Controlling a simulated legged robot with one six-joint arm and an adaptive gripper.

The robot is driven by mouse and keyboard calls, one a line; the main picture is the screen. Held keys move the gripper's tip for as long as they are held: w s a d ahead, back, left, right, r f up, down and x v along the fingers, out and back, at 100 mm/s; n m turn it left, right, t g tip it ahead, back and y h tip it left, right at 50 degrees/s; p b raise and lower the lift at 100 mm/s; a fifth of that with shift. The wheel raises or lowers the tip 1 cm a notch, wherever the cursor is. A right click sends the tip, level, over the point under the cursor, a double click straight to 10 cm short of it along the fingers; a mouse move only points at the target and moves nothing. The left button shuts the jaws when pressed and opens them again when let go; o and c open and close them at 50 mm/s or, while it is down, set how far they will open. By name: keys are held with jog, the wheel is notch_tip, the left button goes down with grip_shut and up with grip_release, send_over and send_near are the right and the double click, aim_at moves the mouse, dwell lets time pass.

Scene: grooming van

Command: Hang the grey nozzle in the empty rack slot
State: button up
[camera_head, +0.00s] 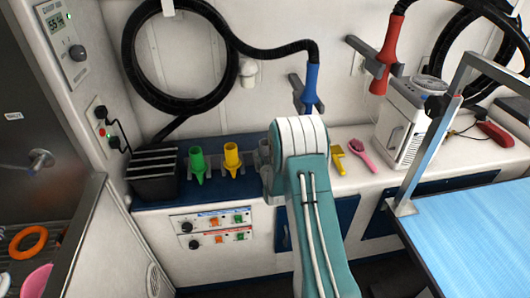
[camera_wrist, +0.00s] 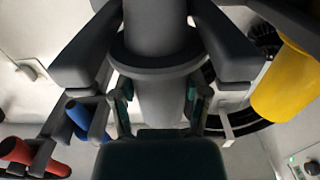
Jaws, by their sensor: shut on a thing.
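The grey nozzle (camera_wrist: 158,108) is in my gripper (camera_wrist: 158,92), in the middle of the wrist view. The gripper's fingers are on both sides of it, and a dark collar rings it. In the head view my arm hides most of the gripper and nozzle; only a grey part shows left of the arm. The yellow nozzle (camera_wrist: 285,84) is close to the right of the grip in the wrist view. The empty slot is not clearly visible, hidden around my arm.
A black box (camera_head: 153,173) stands left of the green nozzle. Blue (camera_head: 311,84) and red (camera_head: 386,60) hose ends hang in wall brackets behind. A yellow brush (camera_head: 338,158), pink brush (camera_head: 360,153) and white machine (camera_head: 402,120) lie right. A blue-topped table (camera_head: 470,225) is front right.

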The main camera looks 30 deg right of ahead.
jog(key=o, duration=1.4)
jog(key=shift+c, duration=0.2)
jog(key=shift+s, duration=0.1)
jog(key=v, duration=0.9)
jog(key=shift+s+a, duration=0.15)
jog(key=shift+s, duration=0.25)
dwell(0.4)
jog(key=shift+r, duration=0.1)
dwell(0.3)
